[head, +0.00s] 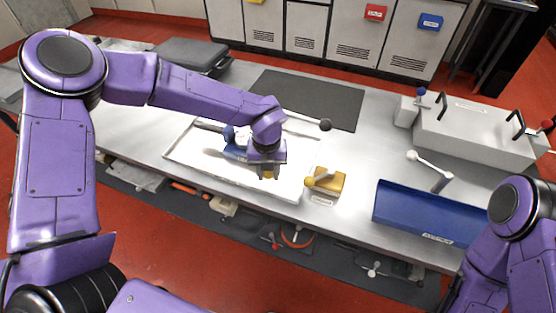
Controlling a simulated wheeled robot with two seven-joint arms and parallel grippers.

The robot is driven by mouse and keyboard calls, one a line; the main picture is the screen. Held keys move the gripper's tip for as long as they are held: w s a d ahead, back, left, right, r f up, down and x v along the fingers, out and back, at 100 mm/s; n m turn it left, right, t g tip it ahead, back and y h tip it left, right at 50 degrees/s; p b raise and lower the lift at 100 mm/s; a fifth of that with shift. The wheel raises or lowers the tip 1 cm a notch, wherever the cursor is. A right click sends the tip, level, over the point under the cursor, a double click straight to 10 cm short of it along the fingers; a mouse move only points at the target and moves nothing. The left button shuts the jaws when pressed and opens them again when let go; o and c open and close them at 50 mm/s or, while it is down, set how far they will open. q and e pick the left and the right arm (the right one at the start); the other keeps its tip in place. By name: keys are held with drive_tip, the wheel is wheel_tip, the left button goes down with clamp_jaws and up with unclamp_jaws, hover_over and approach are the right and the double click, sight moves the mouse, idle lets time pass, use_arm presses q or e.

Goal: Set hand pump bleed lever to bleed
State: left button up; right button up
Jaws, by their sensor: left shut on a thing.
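The hand pump (234,150) is a blue unit on a white tray (185,153) at the middle left of the bench. A long rod with a black knob (325,125) reaches out to the right behind my arm. My left gripper (268,174) points down over the tray's front right part, beside the pump. It is shut on a small yellow part, seemingly the bleed lever (269,175), mostly hidden by the fingers. The lever's setting cannot be read. My right arm is at the lower right, and its gripper is outside the picture.
A yellow block with a knobbed lever (328,184) stands just right of the tray. A dark mat (310,97) lies behind. The bench between mat and bin is mostly clear.

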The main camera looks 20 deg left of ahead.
use_arm(q)
drive_tip(key=shift+s+a+m+p, duration=0.1)
drive_tip(key=shift+a+m+p, duration=0.25)
drive_tip(key=shift+m+p, duration=0.15)
drive_tip(key=shift+a+r+m+p, duration=0.1)
drive_tip(key=shift+a+m+p, duration=0.1)
drive_tip(key=shift+m+p, duration=0.1)
drive_tip(key=shift+s+a+m+p, duration=0.1)
drive_tip(key=shift+a+m+p, duration=0.4)
drive_tip(key=shift+m+p, duration=0.35)
drive_tip(key=shift+a, duration=0.15)
